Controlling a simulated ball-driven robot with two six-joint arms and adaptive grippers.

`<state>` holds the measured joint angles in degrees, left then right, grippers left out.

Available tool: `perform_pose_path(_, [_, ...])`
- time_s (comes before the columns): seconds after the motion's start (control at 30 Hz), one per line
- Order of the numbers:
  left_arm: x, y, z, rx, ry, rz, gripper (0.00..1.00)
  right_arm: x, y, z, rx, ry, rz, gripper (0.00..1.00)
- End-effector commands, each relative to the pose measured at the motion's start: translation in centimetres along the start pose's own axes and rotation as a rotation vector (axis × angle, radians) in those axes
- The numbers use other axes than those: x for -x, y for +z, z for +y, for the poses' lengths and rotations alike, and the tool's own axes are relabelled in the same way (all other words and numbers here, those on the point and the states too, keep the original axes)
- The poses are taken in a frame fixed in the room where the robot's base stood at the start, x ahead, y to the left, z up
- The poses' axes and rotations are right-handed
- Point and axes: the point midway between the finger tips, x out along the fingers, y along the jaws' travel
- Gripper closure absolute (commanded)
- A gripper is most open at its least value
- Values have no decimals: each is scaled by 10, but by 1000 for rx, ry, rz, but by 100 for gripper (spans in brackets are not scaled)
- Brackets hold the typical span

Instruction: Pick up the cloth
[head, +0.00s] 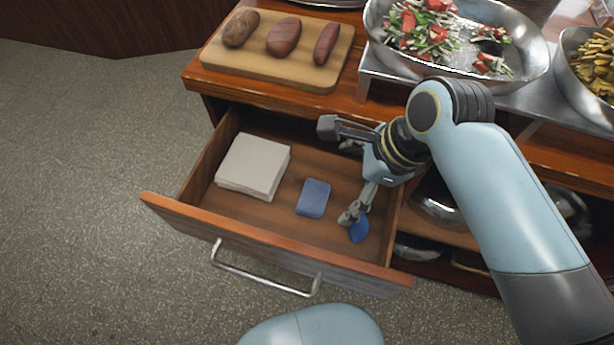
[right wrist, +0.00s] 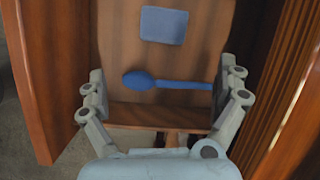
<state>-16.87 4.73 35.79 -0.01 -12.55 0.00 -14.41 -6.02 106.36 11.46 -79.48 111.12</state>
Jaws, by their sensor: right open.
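A white folded cloth (head: 253,166) lies flat in the left part of the open drawer (head: 260,240). It is not seen in the right wrist view. My right gripper (head: 340,172) is open and empty over the right part of the drawer, to the right of the cloth and apart from it. In the right wrist view my right gripper (right wrist: 162,72) has its fingers spread wide above a blue spoon (right wrist: 170,82). My left gripper is not seen.
A small blue pad (head: 313,198) lies between the cloth and my right gripper; it also shows in the right wrist view (right wrist: 164,25). The drawer walls surround these things. A cutting board (head: 225,64) with several sausage-like or potato-like foods and a steel pan (head: 535,75) stand above.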

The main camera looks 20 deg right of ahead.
Motion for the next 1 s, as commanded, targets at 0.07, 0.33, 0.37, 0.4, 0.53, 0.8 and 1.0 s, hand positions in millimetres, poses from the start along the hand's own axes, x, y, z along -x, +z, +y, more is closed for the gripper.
perform_pose_path(0.07, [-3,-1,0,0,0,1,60,-5,8,0,-102,12,-18,0])
perform_pose_path(0.33, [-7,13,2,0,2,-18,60,-38,14,1,-181,23,-28,0])
perform_pose_path(0.37, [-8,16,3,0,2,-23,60,-43,14,1,-181,23,-28,0])
perform_pose_path(0.4, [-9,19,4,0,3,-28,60,-49,14,1,-180,22,-28,0])
perform_pose_path(0.53, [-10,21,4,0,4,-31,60,-61,14,0,-179,20,-27,0])
perform_pose_path(0.8, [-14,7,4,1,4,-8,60,-96,15,-1,-177,21,-26,0])
perform_pose_path(1.0, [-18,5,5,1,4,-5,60,-115,16,-1,-177,19,-27,0])
